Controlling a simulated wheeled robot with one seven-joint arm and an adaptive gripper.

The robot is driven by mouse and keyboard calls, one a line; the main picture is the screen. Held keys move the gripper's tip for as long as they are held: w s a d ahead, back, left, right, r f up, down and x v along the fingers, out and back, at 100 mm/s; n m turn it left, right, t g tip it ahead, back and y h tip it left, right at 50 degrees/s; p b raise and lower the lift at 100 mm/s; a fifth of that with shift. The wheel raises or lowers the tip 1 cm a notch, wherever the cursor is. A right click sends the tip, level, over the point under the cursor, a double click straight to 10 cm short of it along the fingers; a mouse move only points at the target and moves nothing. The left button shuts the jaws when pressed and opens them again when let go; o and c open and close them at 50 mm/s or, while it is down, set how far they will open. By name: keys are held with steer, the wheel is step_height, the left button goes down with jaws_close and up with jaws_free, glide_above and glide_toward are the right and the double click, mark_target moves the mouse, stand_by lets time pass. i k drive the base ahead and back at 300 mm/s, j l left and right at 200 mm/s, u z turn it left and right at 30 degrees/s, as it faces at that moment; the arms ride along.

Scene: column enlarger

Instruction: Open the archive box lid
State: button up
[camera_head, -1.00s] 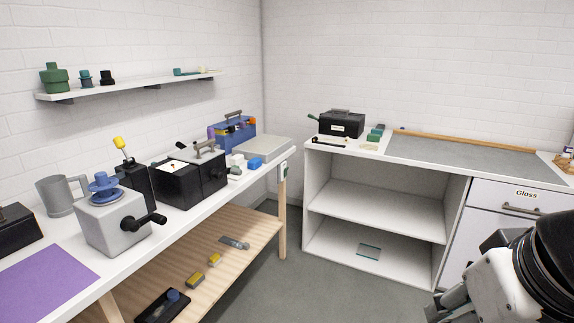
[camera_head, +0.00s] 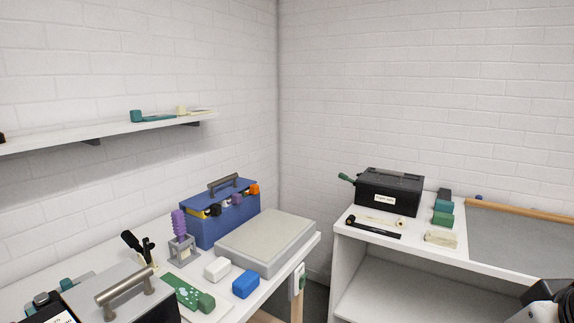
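No box bears a readable archive label, so I cannot tell for sure which one is the archive box. A flat light grey box (camera_head: 265,240) with a closed lid lies at the far end of the left bench; it is the likeliest match. A black box with a grey lid and a bar handle (camera_head: 125,288) stands at the bottom left, cut by the frame edge. A black box with a white label (camera_head: 389,192) sits on the right counter, shut. My gripper is not in view; only part of my arm shows at the bottom right corner.
A wall shelf (camera_head: 100,135) hangs above. The right counter (camera_head: 350,236) has an open cabinet.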

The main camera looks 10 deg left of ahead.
mark_target(222, 188)
steer(key=i+u, duration=0.15)
steer(key=i, duration=0.4)
steer(key=i+l+u, duration=0.15)
steer(key=i, duration=0.35)
steer(key=i+l+u, duration=0.15)
steer(key=i, duration=0.35)
